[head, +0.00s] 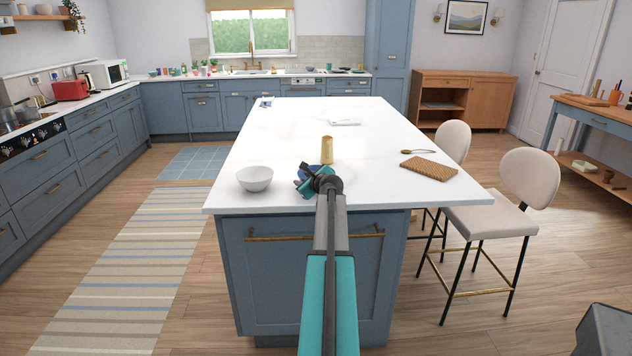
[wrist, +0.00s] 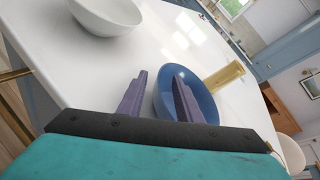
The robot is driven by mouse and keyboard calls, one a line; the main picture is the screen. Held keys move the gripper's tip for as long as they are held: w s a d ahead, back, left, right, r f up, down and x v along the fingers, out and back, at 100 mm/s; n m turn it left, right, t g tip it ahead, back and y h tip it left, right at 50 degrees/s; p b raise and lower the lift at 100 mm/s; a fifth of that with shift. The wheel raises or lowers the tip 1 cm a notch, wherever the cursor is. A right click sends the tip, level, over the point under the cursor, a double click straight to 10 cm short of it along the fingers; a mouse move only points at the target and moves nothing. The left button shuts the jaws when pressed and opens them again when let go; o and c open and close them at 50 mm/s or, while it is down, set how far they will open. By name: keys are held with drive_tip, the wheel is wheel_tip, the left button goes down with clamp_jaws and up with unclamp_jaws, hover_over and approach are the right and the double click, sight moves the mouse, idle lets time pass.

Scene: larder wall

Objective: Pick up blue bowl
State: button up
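The blue bowl (wrist: 201,88) stands on the white island top (head: 270,133). In the head view, only part of the blue bowl (head: 309,170) shows behind my gripper (head: 311,184). In the wrist view, my gripper (wrist: 159,84) is open, its two dark purple fingers spread apart. The right finger overlaps the bowl's inside, and the left finger is outside it, to the left. The bowl's near-left rim lies between them. I cannot tell whether either finger touches the bowl. The bowl's lower near side is hidden by the right finger and gripper body.
A white bowl (head: 254,178) stands left of my gripper; it also shows in the wrist view (wrist: 105,14). A tan cylinder (head: 327,150) stands just behind the blue bowl. A woven board (head: 428,170) and a gold spoon (head: 418,151) lie right. Two stools (head: 490,220) flank the island's right.

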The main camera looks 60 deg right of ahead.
clamp_jaws()
drive_tip(key=shift+r, duration=0.15)
idle(0.4)
drive_tip(key=shift+r, duration=1.5)
drive_tip(key=shift+s+r, duration=0.15)
drive_tip(key=shift+s, duration=0.2)
drive_tip(key=s+a+b, duration=0.1)
drive_tip(key=s+a, duration=0.1)
drive_tip(key=s, duration=0.5)
drive_tip(key=s+a+r+b, duration=0.1)
drive_tip(key=s+a, duration=0.1)
drive_tip(key=s, duration=0.5)
drive_tip(key=shift+s+r, duration=0.25)
drive_tip(key=shift+s, duration=0.15)
